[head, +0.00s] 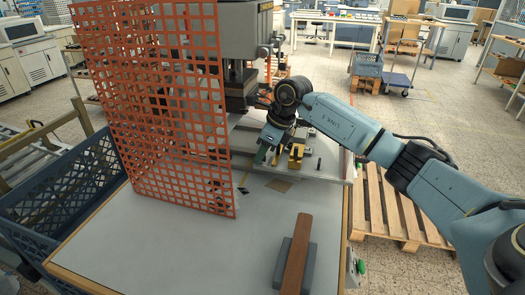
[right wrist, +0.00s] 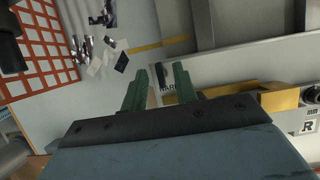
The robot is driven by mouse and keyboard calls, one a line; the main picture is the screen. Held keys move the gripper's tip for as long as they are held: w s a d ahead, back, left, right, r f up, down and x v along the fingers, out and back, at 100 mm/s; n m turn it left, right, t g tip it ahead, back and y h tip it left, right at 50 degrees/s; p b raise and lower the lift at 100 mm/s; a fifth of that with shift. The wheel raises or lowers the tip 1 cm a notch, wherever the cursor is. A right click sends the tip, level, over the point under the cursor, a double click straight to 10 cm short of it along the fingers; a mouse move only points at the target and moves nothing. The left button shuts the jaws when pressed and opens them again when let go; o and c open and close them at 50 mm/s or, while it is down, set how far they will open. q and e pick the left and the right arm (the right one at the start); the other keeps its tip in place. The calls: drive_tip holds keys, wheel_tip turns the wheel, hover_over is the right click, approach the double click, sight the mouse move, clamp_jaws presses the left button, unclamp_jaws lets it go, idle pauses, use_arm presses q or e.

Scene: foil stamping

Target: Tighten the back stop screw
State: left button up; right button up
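My right gripper (head: 268,148) reaches over the base plate of the foil stamping press (head: 245,50). A brass-coloured block (head: 296,157) stands just right of the fingers; a brass-coloured bar (right wrist: 272,100) shows in the right wrist view. A round dark knob (right wrist: 312,94) sits at that view's right edge, above a label with an R. I cannot tell for sure which part is the back stop screw. My left gripper is out of view.
An orange mesh guard (head: 150,100) stands left of the press. A brown bar on a grey block (head: 297,255) lies at the table's front right. A blue crate (head: 60,190) is at the left.

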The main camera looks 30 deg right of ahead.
clamp_jaws()
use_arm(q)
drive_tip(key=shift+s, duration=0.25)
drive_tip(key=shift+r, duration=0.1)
use_arm(e)
drive_tip(key=shift+m, duration=0.4)
drive_tip(key=shift+m+t+h+p, duration=0.3)
drive_tip(key=shift+m+t+h, duration=0.1)
drive_tip(key=shift+m, duration=0.6)
drive_tip(key=m+h, duration=0.1)
drive_tip(key=m, duration=0.2)
drive_tip(key=shift+a+m, duration=0.15)
drive_tip(key=shift+m, duration=0.15)
drive_tip(key=m+h, duration=0.2)
drive_tip(key=m, duration=0.3)
drive_tip(key=shift+a+b, duration=0.15)
drive_tip(key=shift+b, duration=0.2)
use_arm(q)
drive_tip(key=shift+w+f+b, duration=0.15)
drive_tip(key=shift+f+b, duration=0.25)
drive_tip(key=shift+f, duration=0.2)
use_arm(e)
drive_tip(key=m+h, duration=0.1)
drive_tip(key=m, duration=0.2)
drive_tip(key=m+g+h, duration=0.1)
drive_tip(key=m, duration=0.2)
drive_tip(key=shift+a, duration=0.1)
drive_tip(key=shift+m+h, duration=0.3)
drive_tip(key=shift+m, duration=0.1)
